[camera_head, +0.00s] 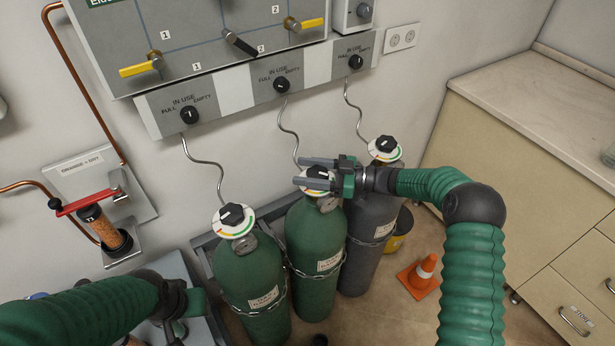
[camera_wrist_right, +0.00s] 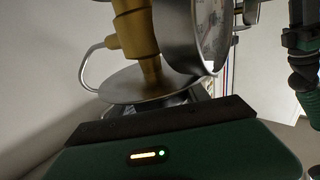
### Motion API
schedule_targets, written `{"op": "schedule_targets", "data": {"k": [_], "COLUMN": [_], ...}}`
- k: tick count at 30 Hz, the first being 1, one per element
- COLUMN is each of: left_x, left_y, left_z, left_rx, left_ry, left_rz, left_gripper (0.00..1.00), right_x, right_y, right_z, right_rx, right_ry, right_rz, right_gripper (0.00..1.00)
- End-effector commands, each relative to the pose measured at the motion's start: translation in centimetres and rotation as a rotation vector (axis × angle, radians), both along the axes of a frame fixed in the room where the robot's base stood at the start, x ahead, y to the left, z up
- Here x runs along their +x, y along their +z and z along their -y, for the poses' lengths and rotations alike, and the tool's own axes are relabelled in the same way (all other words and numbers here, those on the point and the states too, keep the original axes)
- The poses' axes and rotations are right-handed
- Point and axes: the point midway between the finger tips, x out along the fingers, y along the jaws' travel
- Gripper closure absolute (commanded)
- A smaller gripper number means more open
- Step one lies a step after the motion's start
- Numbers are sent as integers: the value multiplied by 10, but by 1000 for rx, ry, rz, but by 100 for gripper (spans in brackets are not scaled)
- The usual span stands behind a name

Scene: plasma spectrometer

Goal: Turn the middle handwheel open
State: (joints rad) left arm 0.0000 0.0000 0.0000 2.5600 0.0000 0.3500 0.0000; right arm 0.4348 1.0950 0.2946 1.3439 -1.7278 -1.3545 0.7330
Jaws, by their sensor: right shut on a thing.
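The middle handwheel (camera_head: 321,172) is a black knob on a white dial with coloured marks, on top of the middle green cylinder (camera_head: 314,240). My right gripper (camera_head: 304,173) comes in from the right, and its two grey fingers lie on either side of this knob, shut on it. The fingers and wrist hide part of the dial. The right wrist view shows a brass fitting (camera_wrist_right: 133,35), a silver disc (camera_wrist_right: 150,84) and a round gauge (camera_wrist_right: 211,38) close above the gripper body. My left gripper (camera_head: 185,312) is low at the left, away from the cylinders; its fingers are unclear.
The left green cylinder (camera_head: 252,285) and the grey right cylinder (camera_head: 367,245) stand close beside the middle one, each with its own knob. A wall panel (camera_head: 232,88) with knobs hangs behind. An orange cone (camera_head: 420,278) stands on the floor near the cabinet (camera_head: 520,180).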

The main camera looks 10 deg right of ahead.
Motion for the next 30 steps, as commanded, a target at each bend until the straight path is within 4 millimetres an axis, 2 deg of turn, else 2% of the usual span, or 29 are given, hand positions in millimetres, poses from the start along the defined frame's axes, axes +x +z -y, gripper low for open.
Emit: {"op": "schedule_targets", "data": {"k": [1, 3, 12, 19, 30], "left_x": [0, 0, 0, 0, 0], "left_y": [-13, -21, -50, -60, -63], "left_z": [0, 0, 0, 0, 0], "left_rx": [0, 0, 0, 0, 0], "left_ry": [0, 0, 0, 0, 0], "left_rz": [0, 0, 0, 0, 0], "left_gripper": [63, 63, 63, 63, 63], "right_x": [0, -1, -8, -11, -11], "right_y": [-7, -7, -5, -3, 1], "right_z": [1, 0, -1, -1, -1], "right_rx": [-3, -2, 0, 1, 4], "right_ry": [40, 103, 306, 383, 412], "right_rz": [4, 4, 1, -1, 0], "right_gripper": [88, 87, 87, 87, 87]}}
